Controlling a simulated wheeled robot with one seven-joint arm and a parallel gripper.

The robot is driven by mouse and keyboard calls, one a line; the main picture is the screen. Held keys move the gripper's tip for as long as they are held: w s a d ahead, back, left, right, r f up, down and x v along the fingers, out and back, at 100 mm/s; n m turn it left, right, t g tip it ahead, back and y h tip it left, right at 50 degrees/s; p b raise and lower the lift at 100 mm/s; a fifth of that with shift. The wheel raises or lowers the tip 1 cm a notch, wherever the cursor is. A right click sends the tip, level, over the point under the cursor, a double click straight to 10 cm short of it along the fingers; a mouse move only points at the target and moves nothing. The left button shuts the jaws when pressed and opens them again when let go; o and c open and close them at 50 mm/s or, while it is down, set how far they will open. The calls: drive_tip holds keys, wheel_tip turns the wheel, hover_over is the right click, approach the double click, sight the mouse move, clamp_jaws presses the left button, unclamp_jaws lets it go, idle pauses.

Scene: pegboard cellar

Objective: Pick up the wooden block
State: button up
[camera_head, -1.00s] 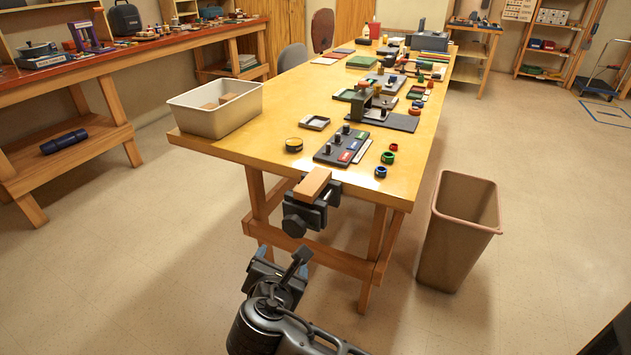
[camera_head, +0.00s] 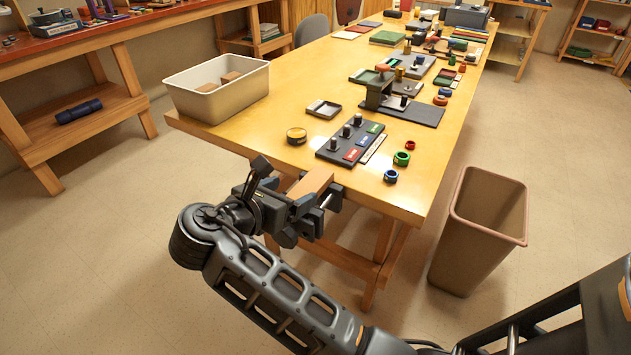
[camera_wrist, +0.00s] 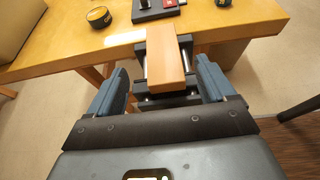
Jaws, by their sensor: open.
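A wooden block (camera_wrist: 166,68), light brown and oblong, sits in the dark vise (camera_wrist: 191,99) at the table's near edge. In the head view the block (camera_head: 311,185) shows partly behind my arm and gripper. My gripper (camera_wrist: 166,92) is open in the wrist view, with one blue-grey finger on each side of the block and vise. The block's near end lies between the fingers, with a gap on both sides. In the head view my gripper (camera_head: 290,209) is close to the vise's left side. I cannot tell its exact height relative to the block.
A brown waste bin (camera_head: 478,230) stands right of the table. Floor at the left is clear.

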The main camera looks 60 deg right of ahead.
sight(309, 185)
drive_tip(key=x, duration=0.6)
drive_tip(key=shift+s+d+f, duration=0.2)
drive_tip(key=shift+d+f, duration=0.05)
drive_tip(key=shift+d, duration=0.1)
drive_tip(key=c, duration=1.1)
